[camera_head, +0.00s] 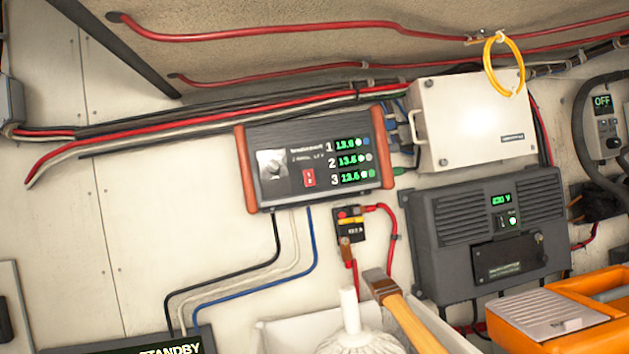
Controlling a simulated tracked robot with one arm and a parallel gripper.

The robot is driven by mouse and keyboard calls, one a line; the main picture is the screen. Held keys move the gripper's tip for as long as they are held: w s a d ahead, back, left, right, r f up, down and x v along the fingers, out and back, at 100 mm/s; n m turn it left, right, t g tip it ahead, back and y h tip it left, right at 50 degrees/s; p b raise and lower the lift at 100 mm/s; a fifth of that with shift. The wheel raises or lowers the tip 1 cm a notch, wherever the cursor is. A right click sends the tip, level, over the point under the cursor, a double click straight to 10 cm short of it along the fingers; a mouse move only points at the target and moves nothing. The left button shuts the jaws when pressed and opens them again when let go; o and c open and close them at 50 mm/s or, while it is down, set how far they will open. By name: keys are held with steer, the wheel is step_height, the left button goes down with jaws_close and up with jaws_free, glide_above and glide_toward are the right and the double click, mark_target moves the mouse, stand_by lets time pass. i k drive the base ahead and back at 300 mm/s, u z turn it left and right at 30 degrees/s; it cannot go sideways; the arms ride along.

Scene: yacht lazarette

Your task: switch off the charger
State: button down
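A dark box with reddish-brown end caps (312,158) hangs on the white wall near the middle and looks like the charger. It has a silver rotary knob (271,164) at left and a small red rocker switch (309,178) beside it. Three numbered green readouts (347,161) are lit, each about 13 volts, with small lights to their right. The switch's position is too small to tell. Black, white and blue cables leave its underside. My gripper is not in view.
A grey unit reading 230 V (490,240) and a white box (472,120) are mounted at right. A white bin (275,337), wooden-handled tool (400,308) and orange case (570,325) stand in front. Overhead are red cables.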

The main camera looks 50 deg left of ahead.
mark_target(309, 176)
steer(key=u, duration=0.5)
steer(key=i, duration=0.85)
steer(key=u, duration=0.7)
